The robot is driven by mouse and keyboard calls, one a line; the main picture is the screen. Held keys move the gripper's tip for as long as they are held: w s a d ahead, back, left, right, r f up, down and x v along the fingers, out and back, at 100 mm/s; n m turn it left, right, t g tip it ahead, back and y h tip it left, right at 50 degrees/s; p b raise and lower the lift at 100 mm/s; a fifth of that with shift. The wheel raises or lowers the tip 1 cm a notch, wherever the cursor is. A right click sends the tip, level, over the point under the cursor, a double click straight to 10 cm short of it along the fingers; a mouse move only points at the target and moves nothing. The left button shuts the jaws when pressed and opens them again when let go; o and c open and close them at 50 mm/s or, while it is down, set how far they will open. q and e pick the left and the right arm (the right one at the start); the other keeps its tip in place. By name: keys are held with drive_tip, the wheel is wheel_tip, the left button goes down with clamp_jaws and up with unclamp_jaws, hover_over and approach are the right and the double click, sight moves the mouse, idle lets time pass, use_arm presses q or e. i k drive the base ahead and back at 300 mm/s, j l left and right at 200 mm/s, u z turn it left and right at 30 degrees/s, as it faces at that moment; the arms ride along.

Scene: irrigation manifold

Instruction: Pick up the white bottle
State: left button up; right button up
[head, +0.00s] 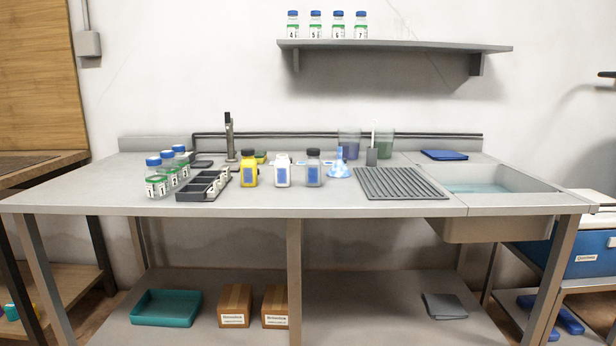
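The white bottle (283,171) stands upright on the grey worktop (330,197), near the middle of the table. It has a white cap and a blue label on its front. A yellow bottle (249,169) with a dark cap stands to its left, and a grey bottle (314,169) with a dark cap stands to its right. Small gaps separate the three bottles. Neither of my grippers shows in the head view.
A black compartment tray (196,189) and blue-capped numbered jars (154,180) stand to the left. A blue funnel (339,168), a ribbed drain mat (400,184) and a sink (500,184) lie to the right. The worktop in front of the bottles is clear. A wall shelf (400,45) hangs above.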

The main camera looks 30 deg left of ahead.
sight(282, 164)
drive_tip(key=i+l+u, duration=0.2)
drive_tip(key=i, duration=0.8)
